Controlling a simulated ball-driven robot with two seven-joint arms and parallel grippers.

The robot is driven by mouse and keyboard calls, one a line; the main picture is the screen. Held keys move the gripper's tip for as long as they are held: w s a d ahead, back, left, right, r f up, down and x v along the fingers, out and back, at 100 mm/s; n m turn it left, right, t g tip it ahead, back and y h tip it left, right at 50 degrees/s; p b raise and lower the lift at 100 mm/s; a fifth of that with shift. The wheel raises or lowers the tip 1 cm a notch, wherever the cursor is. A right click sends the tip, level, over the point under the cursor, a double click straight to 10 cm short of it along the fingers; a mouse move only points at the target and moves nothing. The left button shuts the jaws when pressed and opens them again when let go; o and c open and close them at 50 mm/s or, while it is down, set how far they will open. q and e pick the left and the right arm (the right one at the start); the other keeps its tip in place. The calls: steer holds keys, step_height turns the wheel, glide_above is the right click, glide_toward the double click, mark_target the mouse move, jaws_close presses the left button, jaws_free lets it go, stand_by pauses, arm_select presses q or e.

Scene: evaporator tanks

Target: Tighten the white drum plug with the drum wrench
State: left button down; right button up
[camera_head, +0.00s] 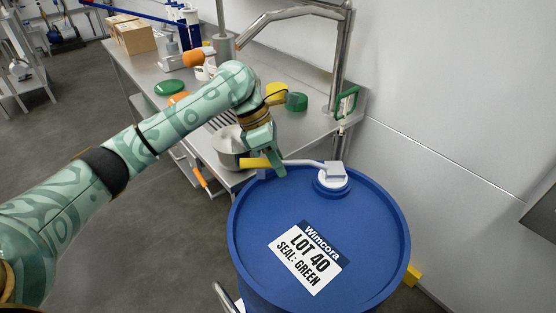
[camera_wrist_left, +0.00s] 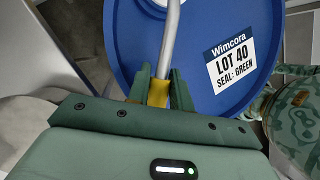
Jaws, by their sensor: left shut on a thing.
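The blue drum (camera_head: 375,240) stands in front of the bench with a white label reading LOT 40, SEAL: GREEN. The white drum plug (camera_head: 331,184) sits in the drum top near its back rim. The drum wrench (camera_head: 300,162) has a grey shaft and a yellow handle, and its head rests on the plug. My left gripper (camera_head: 268,163) is shut on the yellow handle at the drum's back left rim. The left wrist view shows the handle (camera_wrist_left: 158,93) between both fingers, with the shaft running up toward the plug. My right gripper is not in view.
A steel pipe (camera_head: 341,65) rises behind the drum. A wall is close on the right; floor is open at left.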

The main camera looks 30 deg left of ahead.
arm_select(q)
steer(key=shift+w+r, duration=0.1)
steer(key=shift+r, duration=0.05)
